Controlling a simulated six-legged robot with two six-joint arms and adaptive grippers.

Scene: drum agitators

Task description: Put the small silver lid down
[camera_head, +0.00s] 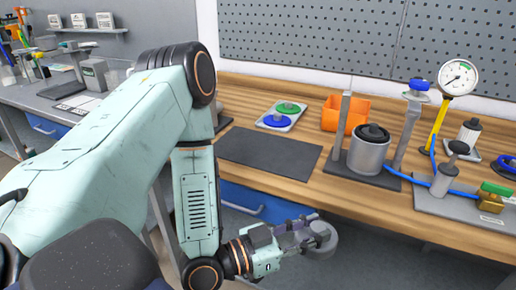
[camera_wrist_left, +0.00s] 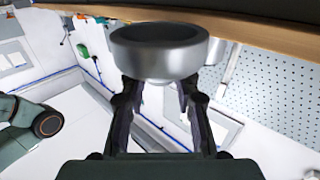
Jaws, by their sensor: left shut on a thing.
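The small silver lid (camera_head: 323,244) is a round grey metal piece in my left gripper (camera_head: 309,235). It hangs in front of the bench's front edge, below the level of the top. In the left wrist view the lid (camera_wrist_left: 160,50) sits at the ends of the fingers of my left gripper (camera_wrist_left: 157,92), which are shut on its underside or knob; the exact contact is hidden. My right gripper is not in view.
The wooden bench (camera_head: 245,100) carries a dark mat (camera_head: 268,150) that is bare, a tray with green and blue discs (camera_head: 280,116), an orange bin (camera_head: 345,113), a silver pot with a black top (camera_head: 369,152) and a yellow-posted gauge (camera_head: 458,77).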

